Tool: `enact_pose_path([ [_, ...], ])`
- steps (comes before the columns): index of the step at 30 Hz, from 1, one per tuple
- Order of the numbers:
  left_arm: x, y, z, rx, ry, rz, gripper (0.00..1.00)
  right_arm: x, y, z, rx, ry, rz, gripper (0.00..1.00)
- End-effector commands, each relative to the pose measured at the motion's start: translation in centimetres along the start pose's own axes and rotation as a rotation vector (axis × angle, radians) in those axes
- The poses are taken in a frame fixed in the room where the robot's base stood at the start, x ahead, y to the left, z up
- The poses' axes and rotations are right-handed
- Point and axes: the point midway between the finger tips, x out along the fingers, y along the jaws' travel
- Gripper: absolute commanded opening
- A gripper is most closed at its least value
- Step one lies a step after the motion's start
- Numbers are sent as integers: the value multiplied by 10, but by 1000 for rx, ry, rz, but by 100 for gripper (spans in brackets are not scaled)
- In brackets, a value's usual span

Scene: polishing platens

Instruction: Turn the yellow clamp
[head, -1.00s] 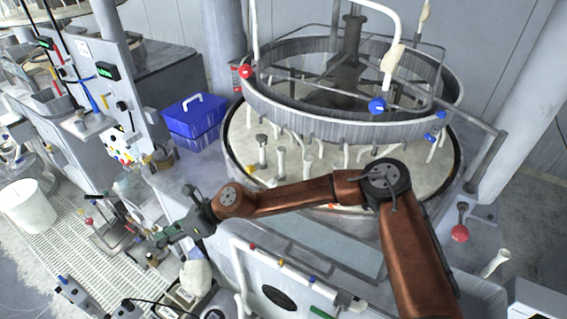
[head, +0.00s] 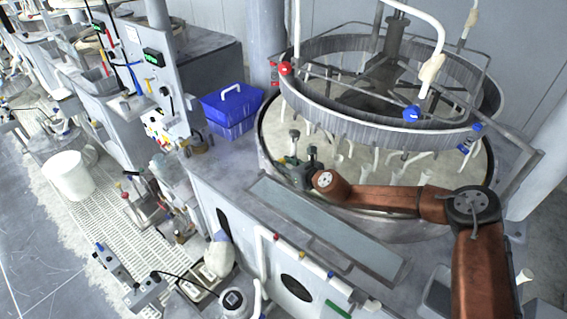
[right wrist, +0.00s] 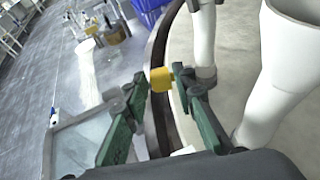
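The yellow clamp (right wrist: 160,79) is a small rounded yellow block at the dark rim of the round platen, seen in the right wrist view. My right gripper (right wrist: 160,75) has its two green fingers on either side of it, with narrow gaps seeming to remain between the fingertips and the clamp. In the head view my right gripper (head: 290,164) is at the left edge of the pale platen (head: 345,172), and it hides most or all of the clamp there. My left gripper is not in view.
White upright tubes (right wrist: 204,40) stand close to the right finger. A blue box (head: 232,108) sits on the bench left of the platen. A metal ring (head: 345,113) hangs above the platen. A machine front with a bluish panel (head: 325,228) lies nearer me.

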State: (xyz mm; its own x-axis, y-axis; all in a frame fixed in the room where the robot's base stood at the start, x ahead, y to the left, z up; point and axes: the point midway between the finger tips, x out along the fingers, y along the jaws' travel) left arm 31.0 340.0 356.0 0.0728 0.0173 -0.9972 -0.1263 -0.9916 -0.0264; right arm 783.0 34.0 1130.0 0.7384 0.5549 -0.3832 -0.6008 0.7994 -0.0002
Motion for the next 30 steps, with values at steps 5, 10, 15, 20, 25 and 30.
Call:
enact_pose_path([
  [5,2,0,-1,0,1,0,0,14,0,0,1,1,0,25],
  [10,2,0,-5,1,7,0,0,16,0,0,1,1,1,25],
  [15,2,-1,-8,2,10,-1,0,16,0,0,0,0,1,22],
  [20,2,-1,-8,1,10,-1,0,16,0,0,0,0,1,11],
  [25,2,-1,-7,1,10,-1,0,16,0,0,0,0,1,0],
  [30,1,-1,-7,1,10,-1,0,15,0,1,0,2,1,0],
])
